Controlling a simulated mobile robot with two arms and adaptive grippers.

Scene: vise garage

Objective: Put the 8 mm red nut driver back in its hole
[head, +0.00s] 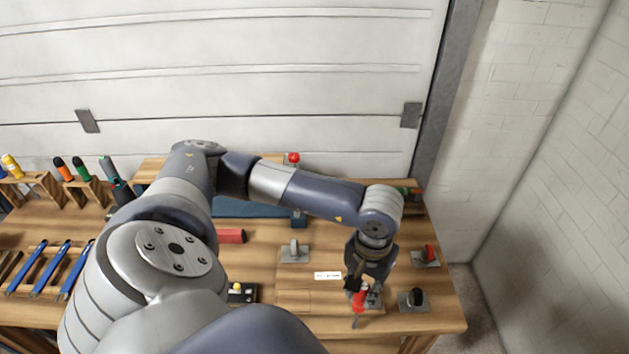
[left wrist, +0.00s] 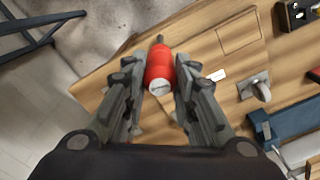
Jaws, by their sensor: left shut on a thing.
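The red nut driver (head: 359,298) is held over the front right part of the wooden bench (head: 440,300), its thin shank pointing down. My left gripper (head: 358,287) is shut on its handle. In the left wrist view the red handle (left wrist: 160,70) sits between the two fingers (left wrist: 160,85), with the dark shank pointing away from me. I cannot tell whether the shank tip touches the bench. The hole for the driver cannot be made out, and my own arm hides much of the bench. My right gripper is in neither view.
Small wooden racks (head: 42,181) with coloured-handled tools stand at the back left. Toggle clamps (head: 295,252) with metal plates surround the gripper, one black-tipped (head: 414,299), one red-tipped (head: 427,256). A blue vise (left wrist: 290,118) and a white label (head: 328,275) lie nearby.

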